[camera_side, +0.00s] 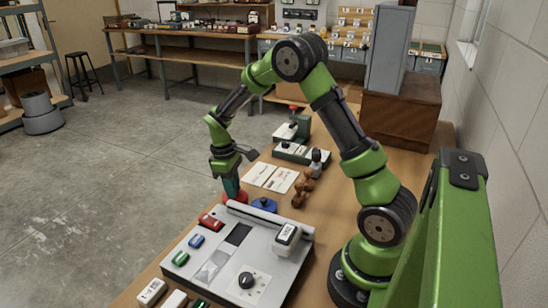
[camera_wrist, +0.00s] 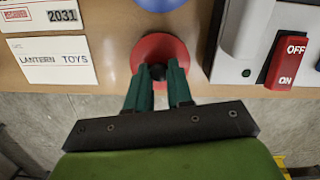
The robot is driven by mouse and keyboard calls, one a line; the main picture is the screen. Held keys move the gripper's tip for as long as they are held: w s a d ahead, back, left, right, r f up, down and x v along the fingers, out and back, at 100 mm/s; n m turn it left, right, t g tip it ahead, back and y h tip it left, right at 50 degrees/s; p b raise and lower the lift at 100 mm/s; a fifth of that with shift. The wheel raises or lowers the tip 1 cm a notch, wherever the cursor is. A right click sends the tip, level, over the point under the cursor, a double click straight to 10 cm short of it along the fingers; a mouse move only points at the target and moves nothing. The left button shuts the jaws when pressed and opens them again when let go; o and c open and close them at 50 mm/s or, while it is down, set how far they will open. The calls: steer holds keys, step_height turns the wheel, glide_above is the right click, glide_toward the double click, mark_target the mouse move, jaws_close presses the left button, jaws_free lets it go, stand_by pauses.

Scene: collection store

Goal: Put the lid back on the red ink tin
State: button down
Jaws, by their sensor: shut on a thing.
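The red lid (camera_wrist: 150,50) is a round disc with a dark knob at its middle. My gripper (camera_wrist: 157,76) is shut on that knob. In the side view my gripper (camera_side: 230,188) points down, with red (camera_side: 235,198) showing just below its fingertips, near the table's edge. The red ink tin cannot be made out apart from the lid, and I cannot tell whether the lid rests on it. A blue round tin or lid (camera_side: 264,205) stands close by on the table; its edge shows at the top of the wrist view (camera_wrist: 160,4).
A grey panel (camera_side: 281,262) with coloured switches, a dial and a red off/on rocker (camera_wrist: 287,60) is close beside the lid. Cards (camera_side: 270,177) lie on the other side. A brown figure (camera_side: 303,188) and green-based devices (camera_side: 300,153) stand farther along the table (camera_wrist: 110,70).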

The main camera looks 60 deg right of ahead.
steer(key=shift+c, duration=2.3)
jaws_free()
steer(key=shift+r, duration=3.5)
steer(key=shift+c, duration=0.2)
jaws_close()
